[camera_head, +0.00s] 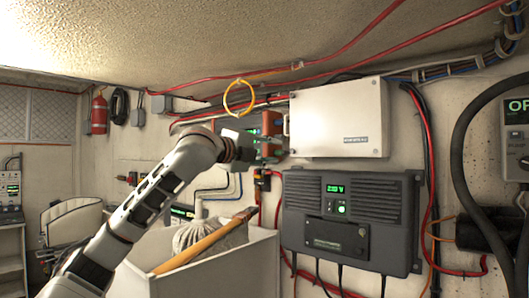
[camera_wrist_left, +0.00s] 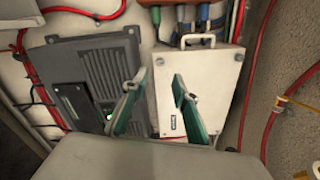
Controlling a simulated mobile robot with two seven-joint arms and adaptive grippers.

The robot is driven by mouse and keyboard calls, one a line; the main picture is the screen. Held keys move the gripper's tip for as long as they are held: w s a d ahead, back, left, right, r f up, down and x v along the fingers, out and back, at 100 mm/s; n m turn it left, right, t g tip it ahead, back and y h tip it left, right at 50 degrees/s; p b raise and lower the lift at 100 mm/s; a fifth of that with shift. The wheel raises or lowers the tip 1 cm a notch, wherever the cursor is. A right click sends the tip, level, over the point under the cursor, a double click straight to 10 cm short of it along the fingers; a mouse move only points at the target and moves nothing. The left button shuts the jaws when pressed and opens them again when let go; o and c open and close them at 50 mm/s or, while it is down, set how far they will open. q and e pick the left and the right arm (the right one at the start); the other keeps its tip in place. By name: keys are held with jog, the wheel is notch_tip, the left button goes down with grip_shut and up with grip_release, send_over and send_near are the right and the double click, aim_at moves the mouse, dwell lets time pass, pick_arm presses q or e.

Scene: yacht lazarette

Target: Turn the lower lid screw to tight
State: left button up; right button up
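The white box with a flat lid (camera_head: 338,116) is on the wall in the head view, with a handle on its left side and a small label low on the lid. In the left wrist view the white box (camera_wrist_left: 205,75) appears turned, its handle at the top. My left gripper (camera_head: 274,146) is at the left edge of the white box. In the left wrist view its two teal fingers (camera_wrist_left: 157,105) stand apart with nothing between them. My right gripper is in neither view.
A dark grey charger unit (camera_head: 350,215) with a green display is below the white box. A yellow ring (camera_head: 238,97) hangs above my left wrist. A pale bin (camera_head: 215,272) with a wooden handle (camera_head: 205,243) stands below my arm. Red cables run around the box.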

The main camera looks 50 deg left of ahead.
pick_arm(q)
jog(key=s, duration=0.3)
jog(key=shift+s+d, duration=0.1)
jog(key=shift+d, duration=0.15)
dwell(0.4)
